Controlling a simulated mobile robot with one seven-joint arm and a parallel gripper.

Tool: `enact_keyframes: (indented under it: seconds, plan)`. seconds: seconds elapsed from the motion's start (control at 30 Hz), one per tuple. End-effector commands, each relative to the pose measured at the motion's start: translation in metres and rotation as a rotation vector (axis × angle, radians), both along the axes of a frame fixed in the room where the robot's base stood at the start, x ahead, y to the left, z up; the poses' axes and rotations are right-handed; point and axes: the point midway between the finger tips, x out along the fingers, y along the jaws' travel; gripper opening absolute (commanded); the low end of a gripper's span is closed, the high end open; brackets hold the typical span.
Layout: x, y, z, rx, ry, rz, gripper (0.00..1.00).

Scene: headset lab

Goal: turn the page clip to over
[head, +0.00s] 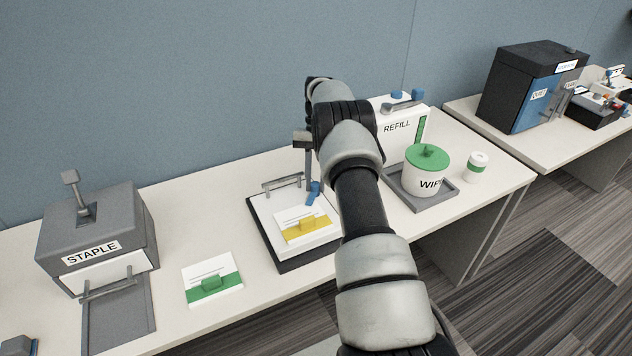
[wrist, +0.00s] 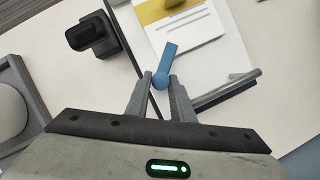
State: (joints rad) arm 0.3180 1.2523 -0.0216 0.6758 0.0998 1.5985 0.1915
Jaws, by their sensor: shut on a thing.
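The blue page clip (wrist: 168,54) is a small flat arm with a round end, at the edge of a white-topped board with a dark base. In the head view the clip (head: 313,195) is by the far right corner of a white page with a yellow band (head: 303,224). Its tip is close to the page's edge; I cannot tell whether it overlaps the page. My gripper (wrist: 161,83) is shut on the clip's round end. In the head view my arm hides part of the board's right side.
A grey bar handle (wrist: 226,90) stands beside the clip. A green-banded card (head: 212,278) and a grey STAPLE box (head: 97,235) are left. A WIPE tub (head: 427,173) with a green lid and a white REFILL box (head: 400,138) are right. Bare table lies between card and board.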

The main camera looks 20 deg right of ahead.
Motion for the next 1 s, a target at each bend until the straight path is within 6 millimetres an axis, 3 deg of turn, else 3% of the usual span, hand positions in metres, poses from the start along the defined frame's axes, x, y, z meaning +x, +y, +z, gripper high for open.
enact_keyframes:
  seconds: [0.73,0.77,0.83,1.0]
  plan:
    - [-0.0005,0.0013,-0.0008,0.001,0.004,0.087,0.0]
    - [-0.0005,0.0013,-0.0008,0.002,0.003,0.087,0.26]
    - [-0.0004,0.0012,-0.0007,0.002,0.003,0.087,0.38]
    - [-0.0001,0.001,-0.0004,0.001,0.002,0.086,0.4]
